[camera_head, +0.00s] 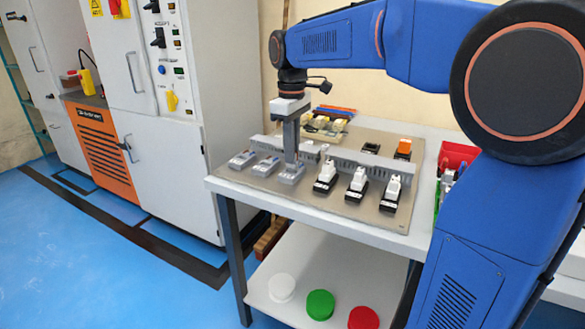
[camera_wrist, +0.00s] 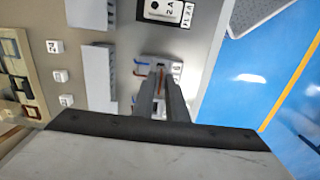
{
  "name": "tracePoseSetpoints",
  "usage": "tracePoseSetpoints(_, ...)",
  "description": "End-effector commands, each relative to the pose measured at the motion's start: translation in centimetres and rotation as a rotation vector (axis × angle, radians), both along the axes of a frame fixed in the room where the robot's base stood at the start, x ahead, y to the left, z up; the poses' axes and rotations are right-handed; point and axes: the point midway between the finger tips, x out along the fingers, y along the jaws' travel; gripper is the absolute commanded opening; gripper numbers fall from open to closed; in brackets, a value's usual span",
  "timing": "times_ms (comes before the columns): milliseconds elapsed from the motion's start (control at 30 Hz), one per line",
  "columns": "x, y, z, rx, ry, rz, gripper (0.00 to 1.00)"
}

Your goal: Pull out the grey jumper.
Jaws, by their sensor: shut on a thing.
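My gripper (camera_head: 291,160) points down at the rightmost of three grey terminal blocks (camera_head: 291,175) in the front row of the board. In the wrist view my gripper (camera_wrist: 161,76) has its fingers close together over that block (camera_wrist: 172,62). The fingers are shut on a thin piece, taken as the grey jumper, which they mostly hide. A brownish strip shows between the fingers. A blue wire and an orange wire stick out on the block's left side. I cannot tell whether the jumper is still seated in the block.
Two more grey blocks (camera_head: 254,161) sit to the left. Several white-and-black devices (camera_head: 358,183) stand to the right. A slotted grey duct (camera_head: 378,160) runs behind. A red bin (camera_head: 456,157) is at the table's right. White, green and red round pieces (camera_head: 320,304) lie on the lower shelf.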

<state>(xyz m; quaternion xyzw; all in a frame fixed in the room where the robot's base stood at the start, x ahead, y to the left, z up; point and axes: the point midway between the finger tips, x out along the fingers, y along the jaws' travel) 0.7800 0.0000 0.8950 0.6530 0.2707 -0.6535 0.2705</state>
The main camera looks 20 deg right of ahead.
Motion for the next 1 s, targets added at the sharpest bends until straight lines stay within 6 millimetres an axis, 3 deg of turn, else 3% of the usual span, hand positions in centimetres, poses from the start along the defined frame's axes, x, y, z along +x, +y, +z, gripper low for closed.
tracePoseSetpoints(333, 0.0, 0.0, 0.3, 0.000, -0.001, 0.000, 0.00)
tracePoseSetpoints(1000, 0.0, 0.0, 5.0, 0.001, -0.001, 0.000, 0.00)
